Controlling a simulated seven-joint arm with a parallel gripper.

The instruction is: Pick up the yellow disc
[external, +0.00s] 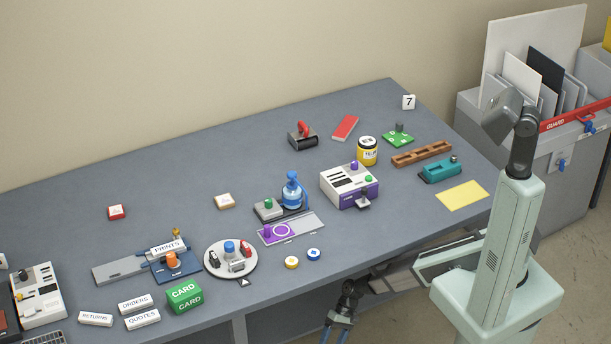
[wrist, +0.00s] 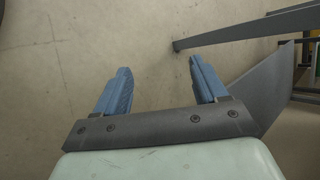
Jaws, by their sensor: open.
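The yellow disc (external: 291,262) is a small round piece with a pale centre. It lies flat near the table's front edge, just left of a similar blue disc (external: 313,254) with a small gap between them. My gripper (external: 336,333) hangs below and in front of the table edge, lower right of the yellow disc and well apart from it. In the wrist view my gripper (wrist: 162,77) shows two blue fingers spread wide with nothing between them, over bare floor. The disc is not in the wrist view.
Beside the discs are a round white tray (external: 212,269) of small items, a purple-marked plate (external: 305,226) and a green card box (external: 184,296). A white-purple machine (external: 345,192) stands behind. The table (external: 340,259) is clear right of the discs. Dark bars (wrist: 245,29) show near the fingers.

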